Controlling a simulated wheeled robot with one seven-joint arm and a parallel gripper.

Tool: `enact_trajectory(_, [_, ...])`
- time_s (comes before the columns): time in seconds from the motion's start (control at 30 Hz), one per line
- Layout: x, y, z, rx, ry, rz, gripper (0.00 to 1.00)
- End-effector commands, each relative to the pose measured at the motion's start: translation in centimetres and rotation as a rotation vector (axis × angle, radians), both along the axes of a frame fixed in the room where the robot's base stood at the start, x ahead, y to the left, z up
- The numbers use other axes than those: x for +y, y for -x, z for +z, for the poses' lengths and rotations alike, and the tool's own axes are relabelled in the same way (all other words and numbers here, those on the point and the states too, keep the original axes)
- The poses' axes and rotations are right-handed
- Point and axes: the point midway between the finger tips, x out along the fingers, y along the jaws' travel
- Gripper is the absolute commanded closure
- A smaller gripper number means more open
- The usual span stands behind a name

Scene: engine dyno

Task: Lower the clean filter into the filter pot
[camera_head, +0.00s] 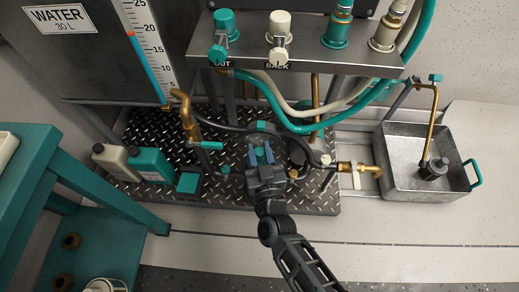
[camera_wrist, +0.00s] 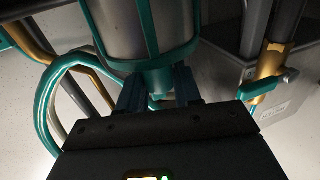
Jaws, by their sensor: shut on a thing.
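My gripper (camera_head: 262,152) is over the chequered metal plate in the head view. Its fingers are shut on a small teal piece. In the wrist view my gripper (camera_wrist: 160,92) has its fingers on either side of the teal end of a grey cylinder with teal bars (camera_wrist: 140,35), which looks like the clean filter. The cylinder runs out of the top of that view. In the head view my gripper and arm cover most of what lies beneath them. I cannot clearly make out the filter pot, nor tell whether the filter touches it.
Hoses (camera_head: 290,124) loop behind my gripper below a panel (camera_head: 310,65) with several couplings. A brass pipe (camera_head: 187,118) stands to the left. A metal tray (camera_head: 398,165) is at the right. Two bottles (camera_head: 150,164) and a teal cart (camera_head: 100,215) are at the left.

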Motion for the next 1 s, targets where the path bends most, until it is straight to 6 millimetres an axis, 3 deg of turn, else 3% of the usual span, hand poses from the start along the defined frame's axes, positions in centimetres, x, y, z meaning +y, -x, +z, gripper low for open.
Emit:
enact_trajectory(0.17, [0.0,0.0,-1.8,0.0,0.001,0.0,1.0])
enact_trajectory(0.5, [0.0,0.0,-3.5,0.001,0.001,0.0,1.0])
enact_trajectory(1.0, [0.0,0.0,-3.7,0.0,0.001,0.001,1.0])
